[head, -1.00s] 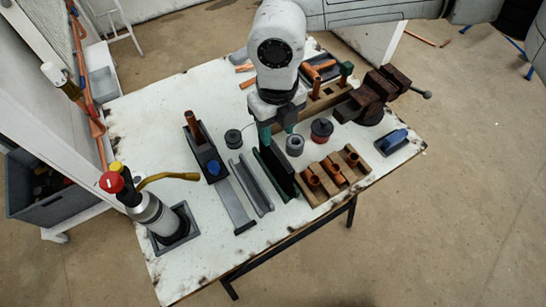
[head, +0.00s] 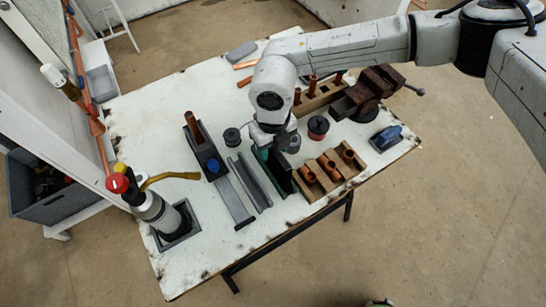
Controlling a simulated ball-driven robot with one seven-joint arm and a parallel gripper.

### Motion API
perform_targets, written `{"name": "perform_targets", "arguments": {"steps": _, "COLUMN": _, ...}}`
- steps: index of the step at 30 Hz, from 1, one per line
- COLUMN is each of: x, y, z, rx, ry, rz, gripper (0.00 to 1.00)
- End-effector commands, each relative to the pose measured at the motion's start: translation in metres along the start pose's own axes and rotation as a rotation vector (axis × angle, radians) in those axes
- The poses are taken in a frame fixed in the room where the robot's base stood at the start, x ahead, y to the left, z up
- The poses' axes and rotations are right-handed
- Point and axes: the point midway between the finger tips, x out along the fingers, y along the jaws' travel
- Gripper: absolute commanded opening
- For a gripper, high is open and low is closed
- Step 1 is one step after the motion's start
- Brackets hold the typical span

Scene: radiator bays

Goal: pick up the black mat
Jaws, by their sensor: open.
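The black mat appears to be the thin dark slab (head: 280,177) standing on edge on the white table, between a grey channel piece and the wooden block with copper fittings. My gripper (head: 264,153) is down at the slab's far end, with a bit of green finger showing there. The gripper is open. My wrist hides most of the fingers, so I cannot tell whether they straddle the slab or touch it.
A grey channel (head: 250,182) lies close on the left and the wooden block (head: 328,172) close on the right. A torch cylinder (head: 155,213) with a yellow hose stands at the left. A vise (head: 368,92) and blue tool (head: 387,137) are at the right.

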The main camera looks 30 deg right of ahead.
Motion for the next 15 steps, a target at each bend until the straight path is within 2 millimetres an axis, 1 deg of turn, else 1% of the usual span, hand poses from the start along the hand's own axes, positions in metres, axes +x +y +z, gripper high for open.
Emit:
{"name": "perform_targets", "arguments": {"steps": 1, "x": -0.0001, "y": 0.0, "z": 0.0, "rx": 0.0, "ry": 0.0, "rz": 0.0, "gripper": 0.45}}
{"name": "perform_targets", "arguments": {"steps": 2, "x": -0.0001, "y": 0.0, "z": 0.0, "rx": 0.0, "ry": 0.0, "rz": 0.0, "gripper": 0.42}}
{"name": "perform_targets", "arguments": {"steps": 15, "x": -0.0005, "y": -0.0001, "z": -0.0001, "rx": 0.0, "ry": 0.0, "rz": 0.0, "gripper": 0.0}}
